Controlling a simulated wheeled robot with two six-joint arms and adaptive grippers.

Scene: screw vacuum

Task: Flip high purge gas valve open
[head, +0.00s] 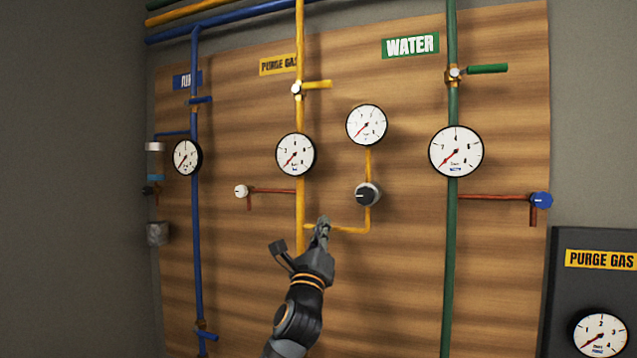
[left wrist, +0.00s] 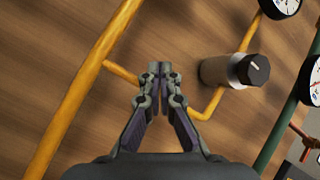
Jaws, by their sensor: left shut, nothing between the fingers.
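The purge gas valve has a yellow handle (head: 318,85) that points sideways to the right from the yellow vertical pipe (head: 300,215), high on the board under the yellow purge gas label (head: 279,64). My left gripper (head: 322,222) is well below that handle, just right of the yellow pipe and in front of the low yellow branch pipe. In the left wrist view the gripper (left wrist: 160,70) has its fingertips together with nothing between them. The valve handle is not in the left wrist view. My right gripper is not in view.
A black-knobbed regulator (head: 367,194) sits right of the gripper, with a gauge (head: 367,125) above it. Another gauge (head: 296,154) sits on the yellow pipe between gripper and handle. A green valve handle (head: 487,69) is farther right, and a blue pipe (head: 196,250) runs at the left.

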